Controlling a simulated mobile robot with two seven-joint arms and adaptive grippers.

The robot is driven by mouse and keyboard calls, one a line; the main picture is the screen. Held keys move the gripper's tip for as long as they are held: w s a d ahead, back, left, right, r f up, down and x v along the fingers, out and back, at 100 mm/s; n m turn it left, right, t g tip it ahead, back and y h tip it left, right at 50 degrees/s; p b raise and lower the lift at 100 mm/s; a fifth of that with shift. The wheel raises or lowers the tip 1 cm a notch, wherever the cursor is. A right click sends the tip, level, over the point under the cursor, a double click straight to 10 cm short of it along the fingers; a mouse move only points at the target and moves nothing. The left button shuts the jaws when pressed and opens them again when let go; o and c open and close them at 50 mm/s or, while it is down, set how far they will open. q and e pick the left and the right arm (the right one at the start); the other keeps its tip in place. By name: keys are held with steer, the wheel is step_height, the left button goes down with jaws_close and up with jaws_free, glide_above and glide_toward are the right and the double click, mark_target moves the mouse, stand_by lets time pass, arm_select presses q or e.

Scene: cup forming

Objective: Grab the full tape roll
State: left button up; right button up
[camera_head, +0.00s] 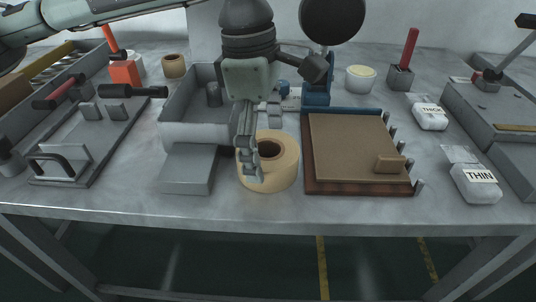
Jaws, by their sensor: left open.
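The full tape roll (285,168) is a thick, pale tan ring with a dark core hole, on the front middle of the table. My left gripper (254,168) points down at the roll's left side, with its fingers overlapping the roll in the camera_head view. It is open. I cannot tell whether the fingers touch the tape, and part of the roll's left side is hidden behind them. A smaller, browner roll (173,66) stands at the back left. My right gripper is not in view.
A grey bin (185,118) with a sloping front stands close left of the roll. A brown board (350,145) with pegs is close right. The table's front edge (270,222) is near; a bare strip lies before the roll.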

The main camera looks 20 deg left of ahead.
arm_select(q)
steer(key=shift+d+f, duration=0.1)
steer(key=shift+f, duration=0.8)
steer(key=shift+c, duration=0.5)
steer(key=shift+w, duration=0.1)
steer(key=c, duration=1.1)
steer(key=shift+r, duration=0.15)
